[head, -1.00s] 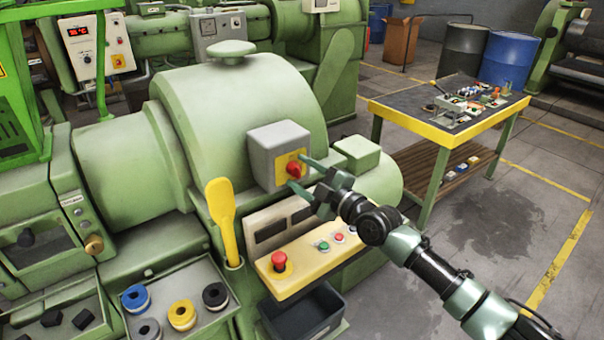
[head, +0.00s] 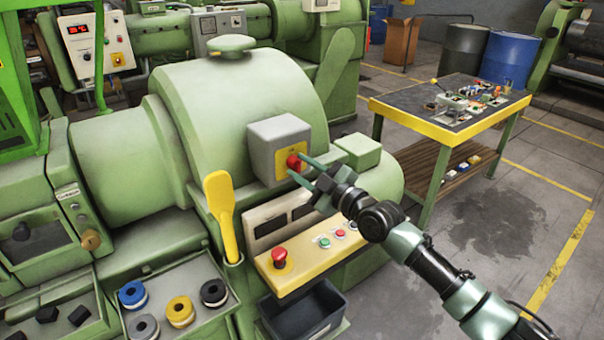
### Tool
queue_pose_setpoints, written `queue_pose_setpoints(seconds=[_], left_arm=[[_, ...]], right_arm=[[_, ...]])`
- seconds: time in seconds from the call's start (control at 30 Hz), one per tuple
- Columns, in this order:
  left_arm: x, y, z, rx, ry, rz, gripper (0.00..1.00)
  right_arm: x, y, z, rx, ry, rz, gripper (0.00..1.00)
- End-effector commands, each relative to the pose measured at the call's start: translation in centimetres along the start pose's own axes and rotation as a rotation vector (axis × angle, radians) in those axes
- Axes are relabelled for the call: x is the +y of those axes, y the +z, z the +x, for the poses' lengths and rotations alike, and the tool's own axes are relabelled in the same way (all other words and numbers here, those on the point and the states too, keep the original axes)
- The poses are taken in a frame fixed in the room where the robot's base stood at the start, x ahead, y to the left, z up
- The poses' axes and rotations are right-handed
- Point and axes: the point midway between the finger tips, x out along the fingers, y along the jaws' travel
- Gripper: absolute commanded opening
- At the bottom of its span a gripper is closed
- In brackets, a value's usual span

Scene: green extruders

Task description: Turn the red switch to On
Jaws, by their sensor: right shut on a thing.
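The red switch (head: 294,162) sits on a yellow plate on the front of a grey box (head: 277,143), which is fixed to the green extruder (head: 235,100). My right gripper (head: 297,164) reaches in from the lower right, its two green fingers on either side of the switch knob. It is shut on the knob, and the fingers partly cover it. Any On or Off marking on the plate is too small to read. My left gripper is not in view.
Below the box, a yellow-topped panel (head: 305,283) carries a red mushroom button (head: 279,256) and small buttons. A yellow paddle (head: 222,213) stands to its left. A tray (head: 205,322) holds several tape rolls. A workbench (head: 400,118) with small parts stands at right; open floor lies before it.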

Motion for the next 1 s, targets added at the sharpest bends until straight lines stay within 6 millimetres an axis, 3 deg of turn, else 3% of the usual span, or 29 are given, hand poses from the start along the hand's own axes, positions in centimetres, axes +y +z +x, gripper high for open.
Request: queue_pose_setpoints(seconds=[0.1,0.4,1.0], left_arm=[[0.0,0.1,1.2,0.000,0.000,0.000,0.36],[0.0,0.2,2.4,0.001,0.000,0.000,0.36],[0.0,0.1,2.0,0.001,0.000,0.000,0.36]], right_arm=[[-0.2,0.2,0.0,0.007,0.009,0.110,0.00],[-0.2,0.1,0.0,0.020,0.030,0.395,0.00],[-0.3,-0.1,0.0,0.048,0.071,0.962,0.00]])
